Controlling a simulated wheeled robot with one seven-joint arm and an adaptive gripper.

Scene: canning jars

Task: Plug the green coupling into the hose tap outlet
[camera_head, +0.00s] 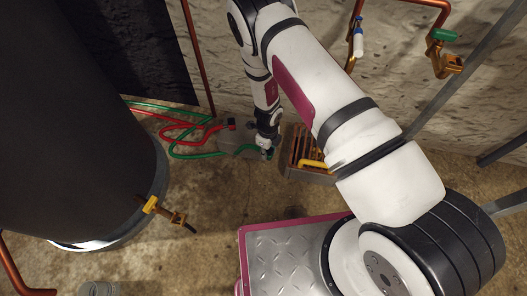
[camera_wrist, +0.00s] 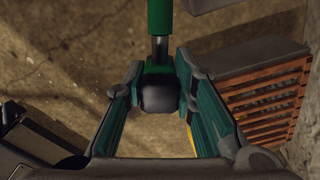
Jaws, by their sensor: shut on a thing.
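My gripper (camera_head: 266,148) is low near the floor, reaching down from my arm at the picture's centre. In the wrist view my gripper (camera_wrist: 160,92) has its teal-padded fingers closed on the green coupling (camera_wrist: 158,70), which has a dark grey end. A metal neck joins it to the green hose (camera_wrist: 160,16). In the head view the green hose (camera_head: 195,156) runs left along the floor; the coupling is mostly hidden by the fingers. A tap with a green handle (camera_head: 443,35) is on copper pipe at the upper right, well away from my gripper. Its brass outlet (camera_head: 452,64) looks free.
A crate with orange slats (camera_head: 305,145) stands just right of my gripper. A red hose (camera_head: 172,125) lies beside the green one. A large dark tank (camera_head: 75,110) with a yellow-handled tap (camera_head: 150,204) fills the left. A blue-and-white fitting (camera_head: 358,38) hangs on the wall pipe.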

